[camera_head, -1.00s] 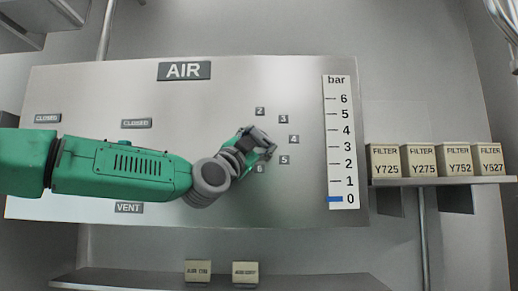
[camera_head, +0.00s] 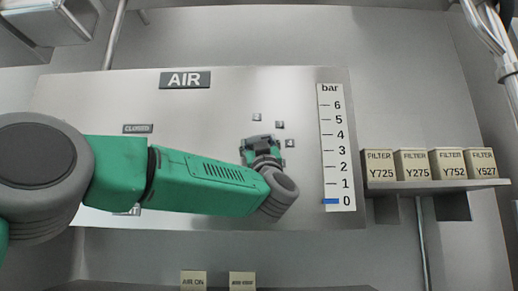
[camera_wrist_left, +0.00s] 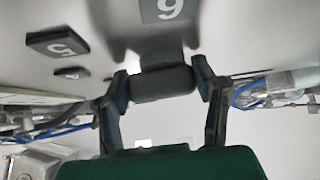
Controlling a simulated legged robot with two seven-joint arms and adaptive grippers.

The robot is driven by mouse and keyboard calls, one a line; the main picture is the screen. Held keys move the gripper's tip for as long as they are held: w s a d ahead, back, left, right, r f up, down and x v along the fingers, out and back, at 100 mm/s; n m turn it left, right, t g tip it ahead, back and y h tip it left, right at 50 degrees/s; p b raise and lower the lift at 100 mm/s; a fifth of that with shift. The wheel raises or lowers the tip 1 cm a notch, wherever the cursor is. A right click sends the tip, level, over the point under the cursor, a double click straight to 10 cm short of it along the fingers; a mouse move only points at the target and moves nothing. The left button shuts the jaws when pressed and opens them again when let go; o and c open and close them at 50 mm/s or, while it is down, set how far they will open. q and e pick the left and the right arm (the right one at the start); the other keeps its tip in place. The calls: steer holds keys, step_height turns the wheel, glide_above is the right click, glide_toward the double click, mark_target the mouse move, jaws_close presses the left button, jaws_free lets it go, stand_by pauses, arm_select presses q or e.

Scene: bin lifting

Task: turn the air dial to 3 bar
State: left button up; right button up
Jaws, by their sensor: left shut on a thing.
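The grey air dial knob (camera_wrist_left: 163,83) sits between the two fingers of my left gripper (camera_wrist_left: 162,88) in the left wrist view. The gripper is shut on it. In the head view my left gripper (camera_head: 261,147) is at the panel among the dial's number tags, and the arm hides most of the dial. Tags 2 (camera_head: 257,117), 3 (camera_head: 280,125) and 4 (camera_head: 290,143) show around it. Two tags (camera_wrist_left: 60,45) (camera_wrist_left: 170,9) show close up in the wrist view. The bar scale (camera_head: 338,150) has its blue marker (camera_head: 331,201) at 0. My right gripper is not in view.
The AIR sign (camera_head: 185,80) is on the steel panel (camera_head: 225,95). Several filter boxes (camera_head: 414,165) stand on a shelf at the right. Two small boxes (camera_head: 193,281) (camera_head: 242,282) sit below the panel. The panel's upper part is clear.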

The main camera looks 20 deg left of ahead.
arm_select(q)
steer(key=n+g+y+p, duration=0.1)
steer(key=n+g+y, duration=0.1)
steer(key=n, duration=0.1)
steer(key=n+g+y+p, duration=0.1)
steer(key=n+g+y, duration=0.1)
steer(key=n+y, duration=0.1)
steer(key=shift+d+r+n+g, duration=0.2)
steer(key=shift+n+g, duration=0.1)
steer(key=shift+n, duration=0.4)
steer(key=shift+n+g+y+p, duration=0.9)
steer(key=shift+n+g+p, duration=0.5)
steer(key=shift+n+g, duration=1)
steer(key=shift+f+n+t, duration=0.1)
steer(key=shift+n+t, duration=0.2)
steer(key=shift+n, duration=0.1)
